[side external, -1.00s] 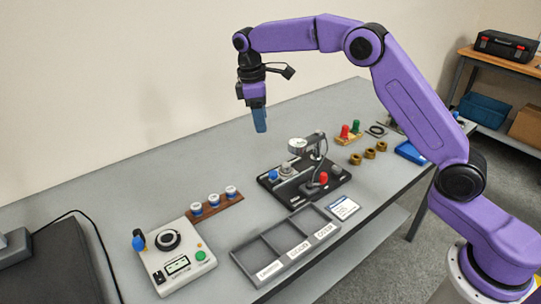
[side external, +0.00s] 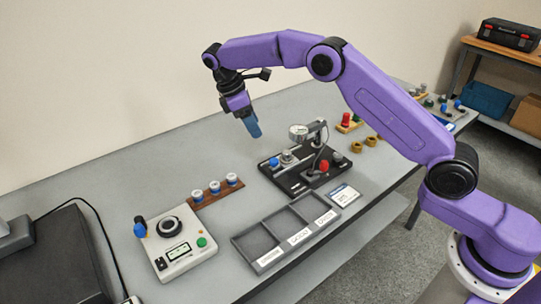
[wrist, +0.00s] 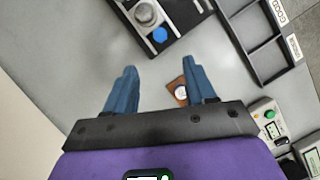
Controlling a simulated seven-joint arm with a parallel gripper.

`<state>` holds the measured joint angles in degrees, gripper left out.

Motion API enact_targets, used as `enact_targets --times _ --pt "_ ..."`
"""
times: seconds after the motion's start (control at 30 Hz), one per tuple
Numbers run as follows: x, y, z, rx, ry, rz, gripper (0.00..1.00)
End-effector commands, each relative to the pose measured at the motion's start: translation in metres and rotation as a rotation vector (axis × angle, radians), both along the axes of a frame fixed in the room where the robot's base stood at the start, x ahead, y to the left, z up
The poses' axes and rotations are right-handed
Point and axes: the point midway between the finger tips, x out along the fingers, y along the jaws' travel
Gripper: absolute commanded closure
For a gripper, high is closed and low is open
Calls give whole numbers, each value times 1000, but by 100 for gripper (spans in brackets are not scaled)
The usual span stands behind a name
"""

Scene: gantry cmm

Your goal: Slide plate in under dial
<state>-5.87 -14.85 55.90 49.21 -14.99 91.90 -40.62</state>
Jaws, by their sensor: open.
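The dial gauge (side external: 299,130) has a round face and stands on a post over a black base fixture (side external: 297,186). A blue knob (side external: 274,162) sits at the fixture's left end, beside a round grey piece (side external: 287,157) below the dial. The blue knob also shows in the wrist view (wrist: 160,34), near the grey piece (wrist: 146,12). I cannot clearly make out the plate's edges. My gripper (side external: 256,132) is above the bench, left of the dial and higher than the fixture. Its blue fingers (wrist: 160,78) are apart with nothing between them.
A red knob (side external: 324,166) is on the fixture's right. A compartment tray (side external: 243,250), a wooden rack (side external: 203,202) with three blue-and-white pieces, a control box (side external: 196,257) and a card (side external: 344,195) lie nearby. Bench behind the rack is clear.

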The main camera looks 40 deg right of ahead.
Motion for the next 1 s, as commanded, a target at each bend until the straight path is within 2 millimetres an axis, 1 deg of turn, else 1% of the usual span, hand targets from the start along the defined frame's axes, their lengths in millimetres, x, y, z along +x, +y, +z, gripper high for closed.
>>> enact_targets --times 0.5,0.6,0.8,1.0 --pt "-17 -32 -85 -1 3 0 45" --pt "-20 -37 -99 0 2 1 45" --pt "-22 -43 -116 0 -1 0 45" --pt "-23 -44 -120 1 -2 0 45"
